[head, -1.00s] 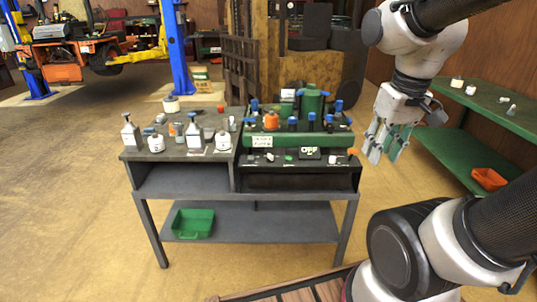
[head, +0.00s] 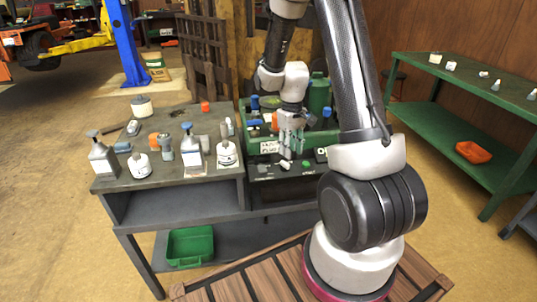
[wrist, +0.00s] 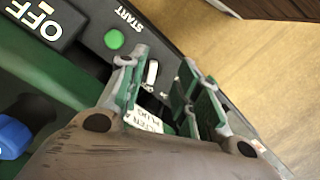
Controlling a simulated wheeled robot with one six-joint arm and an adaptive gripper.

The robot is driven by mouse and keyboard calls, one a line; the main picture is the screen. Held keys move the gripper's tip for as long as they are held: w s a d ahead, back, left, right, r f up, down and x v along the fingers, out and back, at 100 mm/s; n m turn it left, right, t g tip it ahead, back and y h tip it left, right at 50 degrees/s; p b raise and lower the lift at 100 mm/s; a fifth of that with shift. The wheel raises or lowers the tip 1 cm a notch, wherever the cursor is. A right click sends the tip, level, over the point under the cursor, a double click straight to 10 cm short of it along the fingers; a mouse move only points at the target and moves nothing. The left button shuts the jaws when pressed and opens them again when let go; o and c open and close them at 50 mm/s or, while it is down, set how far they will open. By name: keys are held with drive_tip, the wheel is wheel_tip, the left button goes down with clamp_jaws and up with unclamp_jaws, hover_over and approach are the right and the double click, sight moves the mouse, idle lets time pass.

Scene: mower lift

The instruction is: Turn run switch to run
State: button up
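The run switch (wrist: 151,73) appears as a small white lever on the dark control panel (wrist: 180,60) in the wrist view. Beside it is a round green button (wrist: 114,39) under the word START. My gripper (wrist: 166,64) is open, with its two fingers apart and the white lever lying between their tips. I cannot tell whether a finger touches it. In the head view my gripper (head: 290,140) points down over the front of the green unit (head: 319,95), close above the dark panel. The fingers hide the switch there, and its setting cannot be read.
An OFF block (wrist: 42,25) sits on the panel near the START button. A blue knob (wrist: 12,137) shows at the lower left. Bottles and jars stand on the grey bench (head: 120,178) to the left. A green side table (head: 460,82) stands at right.

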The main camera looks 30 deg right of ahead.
sight(286, 163)
drive_tip(key=shift+w+a+r+t, duration=0.1)
drive_tip(key=shift+w+t, duration=0.2)
drive_tip(key=shift+w, duration=0.7)
drive_tip(key=shift+w+n, duration=0.3)
drive_tip(key=shift+s+f, duration=0.1)
drive_tip(key=shift+f, duration=0.25)
wheel_tip(286, 163, down, 7)
drive_tip(key=shift+f, duration=0.1)
clamp_jaws()
